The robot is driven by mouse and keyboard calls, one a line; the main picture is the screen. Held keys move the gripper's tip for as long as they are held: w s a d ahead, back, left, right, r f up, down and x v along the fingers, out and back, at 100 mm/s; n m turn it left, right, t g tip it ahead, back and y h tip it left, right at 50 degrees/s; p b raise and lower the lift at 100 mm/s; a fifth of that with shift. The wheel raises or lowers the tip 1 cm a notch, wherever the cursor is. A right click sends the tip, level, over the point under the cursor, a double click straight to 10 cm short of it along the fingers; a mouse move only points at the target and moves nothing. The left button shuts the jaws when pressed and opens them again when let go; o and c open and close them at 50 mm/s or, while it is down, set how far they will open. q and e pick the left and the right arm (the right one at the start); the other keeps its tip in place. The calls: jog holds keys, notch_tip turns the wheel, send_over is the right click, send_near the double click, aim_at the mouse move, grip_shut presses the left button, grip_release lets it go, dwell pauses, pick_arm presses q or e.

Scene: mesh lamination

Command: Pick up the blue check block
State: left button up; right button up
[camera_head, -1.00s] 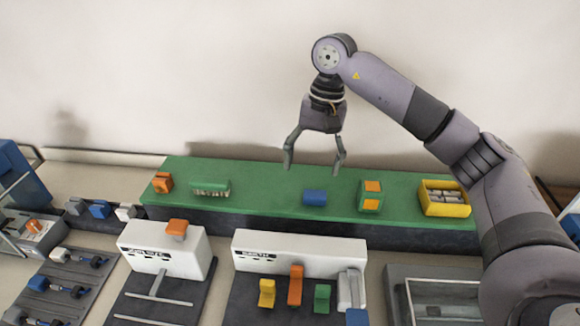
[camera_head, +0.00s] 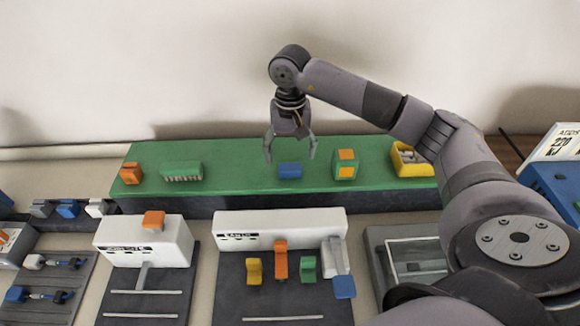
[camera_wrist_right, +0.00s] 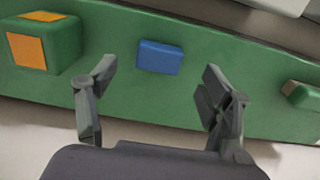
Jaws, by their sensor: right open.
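The blue check block (camera_head: 290,170) lies on the green shelf top (camera_head: 225,180), near the middle of its length. It also shows in the right wrist view (camera_wrist_right: 160,57), ahead of the fingertips and between their lines. My right gripper (camera_head: 290,156) is open and empty, with its fingers pointing down over the block in the head view. In the right wrist view the two fingertips (camera_wrist_right: 157,72) are spread on either side of the block, not touching it. My left gripper is not in view.
A green block with orange faces (camera_head: 345,164) stands just right of the blue block. A yellow bin (camera_head: 412,168) is farther right. A green brush-like piece (camera_head: 181,171) and an orange block (camera_head: 131,173) stand left. White machines (camera_head: 280,224) stand in front of the shelf.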

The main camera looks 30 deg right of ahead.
aim_at(290, 168)
jog(key=shift+f+p, duration=0.55)
notch_tip(290, 168, down, 4)
jog(key=shift+r+p, duration=0.2)
jog(key=shift+p, duration=0.65)
jog(key=shift+f, duration=0.35)
jog(key=shift+c, duration=0.3)
jog(key=c, duration=1.2)
